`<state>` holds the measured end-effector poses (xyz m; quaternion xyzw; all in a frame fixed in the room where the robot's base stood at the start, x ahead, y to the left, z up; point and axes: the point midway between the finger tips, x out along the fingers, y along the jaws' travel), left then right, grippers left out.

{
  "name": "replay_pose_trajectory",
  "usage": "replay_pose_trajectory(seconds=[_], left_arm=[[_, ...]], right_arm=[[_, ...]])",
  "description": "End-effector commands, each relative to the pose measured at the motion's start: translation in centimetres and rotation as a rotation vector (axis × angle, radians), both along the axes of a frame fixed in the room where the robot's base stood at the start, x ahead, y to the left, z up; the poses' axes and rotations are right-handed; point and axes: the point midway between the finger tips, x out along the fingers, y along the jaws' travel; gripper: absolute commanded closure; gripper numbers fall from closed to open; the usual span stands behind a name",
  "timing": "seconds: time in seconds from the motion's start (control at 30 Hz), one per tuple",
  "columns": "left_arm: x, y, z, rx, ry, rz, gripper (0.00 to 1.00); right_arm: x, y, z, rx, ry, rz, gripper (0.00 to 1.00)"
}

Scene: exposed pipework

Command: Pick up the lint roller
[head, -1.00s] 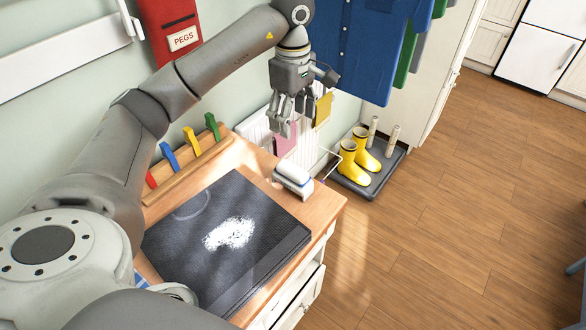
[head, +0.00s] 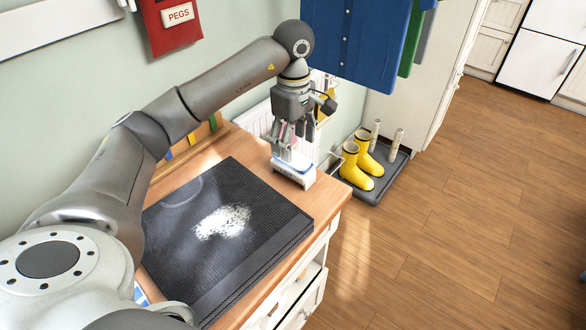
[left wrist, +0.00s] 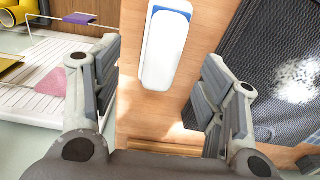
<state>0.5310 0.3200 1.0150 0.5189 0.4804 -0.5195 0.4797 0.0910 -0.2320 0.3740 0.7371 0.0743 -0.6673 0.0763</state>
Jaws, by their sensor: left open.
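A white block-like object with a blue edge, which I take for the lint roller (head: 294,172), lies on the wooden worktop beside the dark textured pad. In the left wrist view the lint roller (left wrist: 166,50) is a long rounded white shape lying between and beyond the two fingers. My left gripper (head: 290,148) points down just above it, hiding part of its top in the head view. The left gripper (left wrist: 160,75) is open, with a finger to either side and nothing held. I cannot tell whether the fingers touch it. My right gripper is not in view.
The dark pad (head: 190,255) with a white patch of lint or powder fills much of the worktop (head: 330,195). Yellow boots (head: 358,165) stand on a floor tray. A blue shirt (head: 358,45) hangs behind the gripper.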

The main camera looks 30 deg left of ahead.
Motion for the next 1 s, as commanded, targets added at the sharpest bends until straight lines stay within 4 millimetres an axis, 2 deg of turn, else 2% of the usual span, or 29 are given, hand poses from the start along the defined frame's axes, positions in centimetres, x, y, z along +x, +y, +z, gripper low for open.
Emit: replay_pose_trajectory(seconds=[0.1,0.37,0.63,0.77,0.97,1.0], left_arm=[[-0.1,0.0,-1.8,0.000,0.003,-0.001,0.34],[-0.1,0.0,-3.8,0.000,0.002,0.000,0.34],[-0.4,-0.1,-7.5,-0.001,0.002,0.000,0.34],[-0.3,-0.1,-8.3,0.000,0.000,-0.001,0.34],[-0.3,-0.1,-8.4,0.000,-0.001,-0.001,0.34],[-0.3,-0.1,-8.4,0.000,-0.001,-0.001,0.38]], right_arm=[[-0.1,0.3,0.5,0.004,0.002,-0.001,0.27],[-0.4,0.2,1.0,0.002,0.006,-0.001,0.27],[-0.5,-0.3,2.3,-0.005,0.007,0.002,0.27],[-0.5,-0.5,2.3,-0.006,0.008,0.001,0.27],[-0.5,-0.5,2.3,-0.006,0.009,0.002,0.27],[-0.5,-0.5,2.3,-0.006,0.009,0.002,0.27]])
